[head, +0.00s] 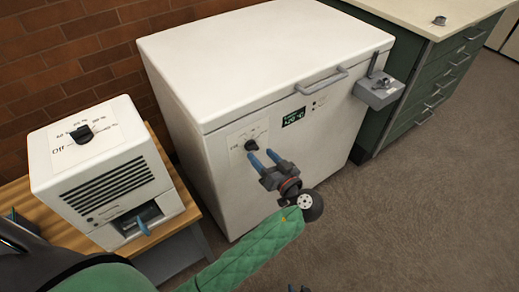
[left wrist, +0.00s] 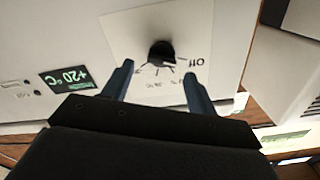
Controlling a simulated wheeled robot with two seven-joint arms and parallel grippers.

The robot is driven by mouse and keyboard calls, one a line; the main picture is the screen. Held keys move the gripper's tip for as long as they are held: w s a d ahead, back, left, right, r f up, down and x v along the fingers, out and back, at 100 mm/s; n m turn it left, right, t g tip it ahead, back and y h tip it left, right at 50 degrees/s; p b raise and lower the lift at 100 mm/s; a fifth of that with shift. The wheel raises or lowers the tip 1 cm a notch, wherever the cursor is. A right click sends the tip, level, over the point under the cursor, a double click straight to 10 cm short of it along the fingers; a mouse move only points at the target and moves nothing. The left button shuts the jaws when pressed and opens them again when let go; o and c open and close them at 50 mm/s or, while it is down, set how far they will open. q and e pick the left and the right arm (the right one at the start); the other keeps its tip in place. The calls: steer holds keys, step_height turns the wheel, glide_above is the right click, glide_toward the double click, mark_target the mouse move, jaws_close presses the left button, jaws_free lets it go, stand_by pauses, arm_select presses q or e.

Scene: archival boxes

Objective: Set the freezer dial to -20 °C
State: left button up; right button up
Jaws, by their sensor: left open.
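The white chest freezer (head: 265,75) stands against the brick wall. Its black dial (head: 251,145) sits on a pale plate marked "Off" on the front, and it also shows in the left wrist view (left wrist: 161,53). Dark tips at the bottom edge (head: 298,288) may be my right gripper.
A white vented unit (head: 105,170) with its own black dial (head: 82,134) stands on a wooden table at the left. A grey latch box (head: 379,91) juts from the freezer's right front corner. A green drawer cabinet (head: 435,85) stands at right. The floor (head: 400,220) in front is clear.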

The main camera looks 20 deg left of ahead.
mark_target(256, 149)
arm_select(q)
steer(key=shift+x, duration=1.55)
arm_select(e)
steer(key=shift+r, duration=0.25)
steer(key=shift+a, duration=0.1)
arm_select(q)
steer(key=c, duration=1)
steer(key=shift+r+p, duration=0.1)
steer(key=shift+p, duration=0.25)
arm_select(e)
steer(key=shift+r, duration=0.15)
arm_select(q)
steer(key=shift+m+p, duration=0.45)
steer(key=shift+m, duration=0.15)
steer(key=m+p, duration=0.2)
steer(key=shift+m, duration=0.4)
steer(key=m+p, duration=0.3)
steer(key=m, duration=0.1)
steer(key=shift+w+p, duration=0.15)
steer(key=shift+p, duration=0.15)
steer(key=shift+d+m, duration=0.1)
steer(key=shift+m, duration=0.3)
arm_select(e)
step_height(256, 149, up, 20)
steer(key=w+g, duration=0.1)
steer(key=g, duration=0.1)
steer(key=shift+w+n, duration=0.15)
steer(key=shift+n, duration=0.15)
